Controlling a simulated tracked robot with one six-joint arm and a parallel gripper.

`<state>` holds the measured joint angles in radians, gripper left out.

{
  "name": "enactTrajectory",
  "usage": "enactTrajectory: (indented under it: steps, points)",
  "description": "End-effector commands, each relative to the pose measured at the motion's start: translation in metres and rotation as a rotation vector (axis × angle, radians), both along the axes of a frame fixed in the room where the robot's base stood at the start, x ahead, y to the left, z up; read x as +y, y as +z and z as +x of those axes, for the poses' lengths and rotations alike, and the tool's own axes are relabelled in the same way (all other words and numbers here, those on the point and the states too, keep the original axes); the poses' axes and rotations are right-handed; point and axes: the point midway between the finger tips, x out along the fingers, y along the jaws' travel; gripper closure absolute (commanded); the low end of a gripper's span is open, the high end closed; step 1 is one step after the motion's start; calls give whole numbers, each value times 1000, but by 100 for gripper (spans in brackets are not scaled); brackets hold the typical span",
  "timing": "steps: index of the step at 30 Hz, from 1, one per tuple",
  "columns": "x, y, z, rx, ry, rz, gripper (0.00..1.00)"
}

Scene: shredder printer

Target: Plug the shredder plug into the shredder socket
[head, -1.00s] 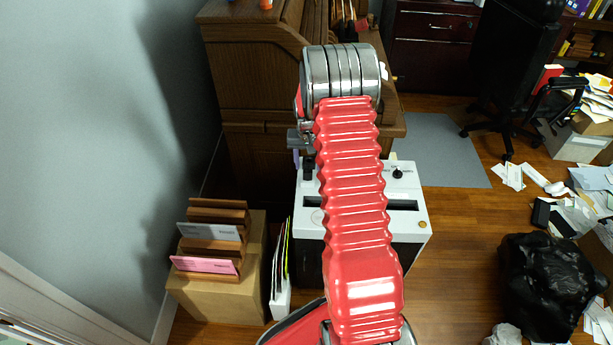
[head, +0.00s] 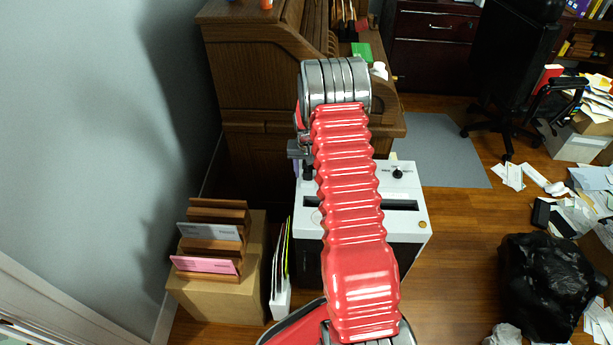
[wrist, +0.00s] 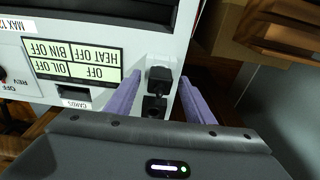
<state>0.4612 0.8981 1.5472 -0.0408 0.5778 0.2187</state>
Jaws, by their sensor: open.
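In the wrist view the white shredder (wrist: 140,55) shows upside down with its labelled panel. A black block (wrist: 159,75), which looks like the shredder plug, stands on its edge strip. A second dark square piece (wrist: 154,106), which may be the shredder socket, is right beside it. I cannot tell whether the two are joined. My gripper (wrist: 160,79) is open, with one purple finger on each side of the black block and gaps visible between. In the head view the shredder (head: 408,215) stands under my red arm, and my gripper is mostly hidden.
A wooden roll-top desk (head: 250,60) stands behind the shredder. A cardboard box (head: 215,292) with a wooden letter rack (head: 212,240) and a white file holder (head: 281,295) are on the left. A black bag (head: 550,285) lies on the right. Floor between shredder and bag is clear.

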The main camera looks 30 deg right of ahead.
Motion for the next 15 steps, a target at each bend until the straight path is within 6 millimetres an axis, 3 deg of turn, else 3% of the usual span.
enactTrajectory:
  steps: [5,15]
  points:
    - [0,0,0,0,0,0,53]
    - [0,0,0,0,0,0,77]
